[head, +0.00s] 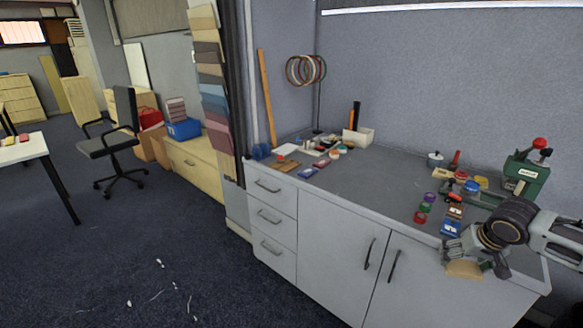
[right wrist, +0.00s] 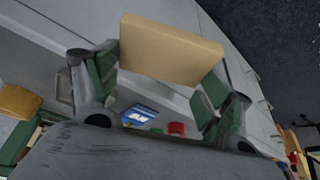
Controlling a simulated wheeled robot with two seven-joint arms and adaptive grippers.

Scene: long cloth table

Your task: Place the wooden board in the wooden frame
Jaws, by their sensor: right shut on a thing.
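My right gripper (head: 477,260) is at the right end of the grey cabinet, in front of its front edge. It is shut on a light tan wooden board (head: 464,269), which hangs below the fingers. In the right wrist view the board (right wrist: 170,48) is a plain block between the green-padded fingertips of the right gripper (right wrist: 160,80). I cannot make out a wooden frame for certain. A flat brown wooden piece (head: 287,165) lies at the left end of the cabinet top, too small to identify. My left gripper is not in view.
Small coloured blocks (head: 424,207) and blue-and-white cards (head: 450,228) lie left of my right gripper. A green machine with a red knob (head: 527,175) stands behind it. A white box (head: 358,137) stands at the back. The middle of the cabinet top (head: 375,178) is clear.

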